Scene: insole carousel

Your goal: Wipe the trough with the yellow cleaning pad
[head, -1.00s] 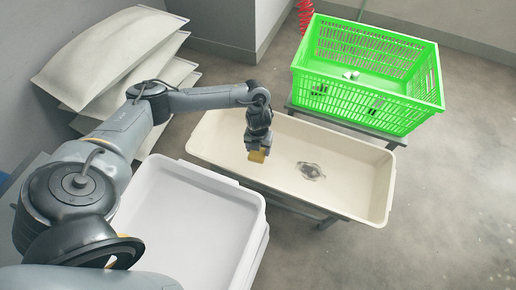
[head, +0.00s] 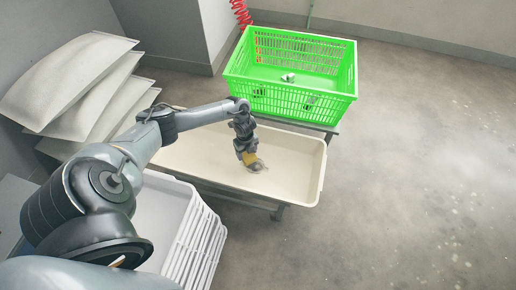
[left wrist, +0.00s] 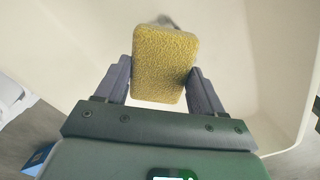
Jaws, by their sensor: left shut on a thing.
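The cream trough (head: 296,170) lies across the middle of the head view. A greyish dirty patch (head: 262,168) on its floor is partly hidden by my gripper and the pad. My left gripper (head: 246,150) is over the trough, pointing down, shut on the yellow cleaning pad (head: 249,159). In the left wrist view the pad (left wrist: 165,65) sits between the two fingers, with the trough's pale inside (left wrist: 250,60) around it and a bit of the dark patch (left wrist: 167,20) behind its far end. I cannot tell whether the pad touches the trough floor. My right gripper is not in view.
A green crate (head: 300,101) with small pale items stands behind the trough. Stacked white trays (head: 192,235) stand in front at the left. Pale sacks (head: 75,85) are piled at the far left. The floor on the right is clear.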

